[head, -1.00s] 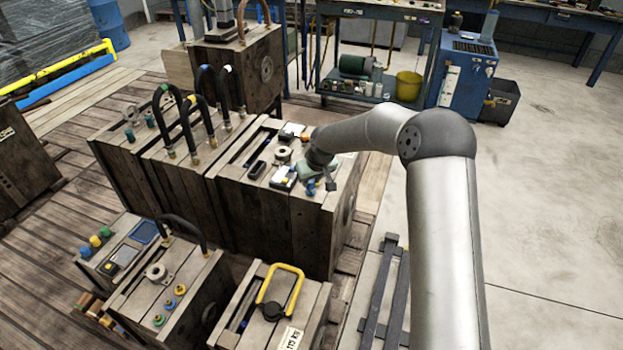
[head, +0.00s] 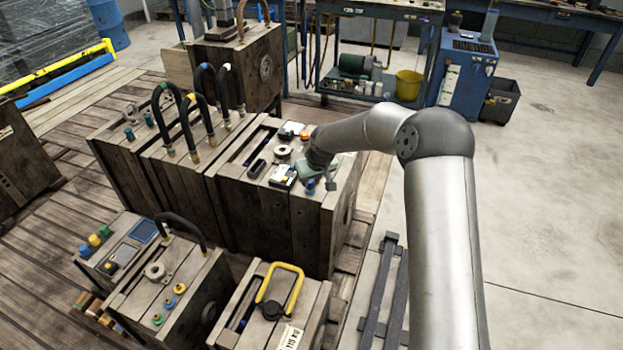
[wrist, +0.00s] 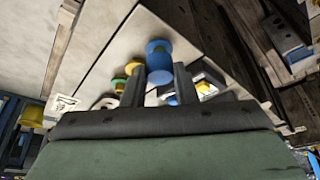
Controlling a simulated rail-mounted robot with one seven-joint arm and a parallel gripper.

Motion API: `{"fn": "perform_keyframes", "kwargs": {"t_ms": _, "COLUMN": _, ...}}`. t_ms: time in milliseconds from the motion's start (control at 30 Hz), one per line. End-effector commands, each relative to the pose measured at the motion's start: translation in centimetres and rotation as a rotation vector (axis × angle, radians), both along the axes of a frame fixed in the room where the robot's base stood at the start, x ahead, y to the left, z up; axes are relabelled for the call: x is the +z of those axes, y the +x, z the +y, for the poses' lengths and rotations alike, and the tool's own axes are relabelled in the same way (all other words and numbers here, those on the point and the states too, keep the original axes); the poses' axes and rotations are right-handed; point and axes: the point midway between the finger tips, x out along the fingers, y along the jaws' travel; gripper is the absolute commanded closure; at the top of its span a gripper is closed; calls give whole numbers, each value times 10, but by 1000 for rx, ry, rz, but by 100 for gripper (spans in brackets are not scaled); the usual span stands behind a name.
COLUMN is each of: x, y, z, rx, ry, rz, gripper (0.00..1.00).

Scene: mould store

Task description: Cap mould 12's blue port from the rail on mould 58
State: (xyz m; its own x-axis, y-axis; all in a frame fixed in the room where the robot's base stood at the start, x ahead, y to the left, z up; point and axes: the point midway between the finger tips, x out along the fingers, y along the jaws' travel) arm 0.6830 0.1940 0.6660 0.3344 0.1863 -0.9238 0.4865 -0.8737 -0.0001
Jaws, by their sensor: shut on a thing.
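My gripper (head: 325,182) is low over the right end of the large middle mould (head: 270,215). In the wrist view its two fingers (wrist: 160,84) are shut on a blue spool-shaped cap (wrist: 158,56). The blue cap also shows in the head view (head: 310,187), just left of the gripper. Whether it still touches the mould top cannot be told. A yellow piece (wrist: 132,68) and a green piece (wrist: 118,84) sit beside it. The front-left mould (head: 165,285) carries a green (head: 159,319), a blue (head: 169,303) and a yellow port (head: 180,289). I cannot read the mould numbers.
A black-and-white box (head: 283,177) lies close left of my gripper. Black hoses (head: 183,120) arch up from the moulds behind. A yellow handle (head: 280,285) stands on the front mould. Blue, green and yellow caps (head: 94,240) stand at the far left.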

Motion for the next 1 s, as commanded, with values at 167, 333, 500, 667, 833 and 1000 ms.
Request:
{"fn": "perform_keyframes", "kwargs": {"t_ms": 167, "x": 0, "y": 0, "z": 0, "rx": 0, "ry": 0, "rz": -1, "gripper": 95}}
{"fn": "perform_keyframes", "kwargs": {"t_ms": 333, "x": 0, "y": 0, "z": 0, "rx": 0, "ry": 0, "rz": -1, "gripper": 95}}
{"fn": "perform_keyframes", "kwargs": {"t_ms": 500, "x": -3, "y": 0, "z": 0, "rx": 0, "ry": 0, "rz": 0, "gripper": 95}}
{"fn": "perform_keyframes", "kwargs": {"t_ms": 667, "x": -7, "y": 0, "z": 1, "rx": 1, "ry": 0, "rz": 0, "gripper": 95}}
{"fn": "perform_keyframes", "kwargs": {"t_ms": 833, "x": -8, "y": 0, "z": 1, "rx": 1, "ry": 0, "rz": 0, "gripper": 95}}
{"fn": "perform_keyframes", "kwargs": {"t_ms": 1000, "x": -7, "y": 0, "z": 0, "rx": 1, "ry": 0, "rz": 0, "gripper": 95}}
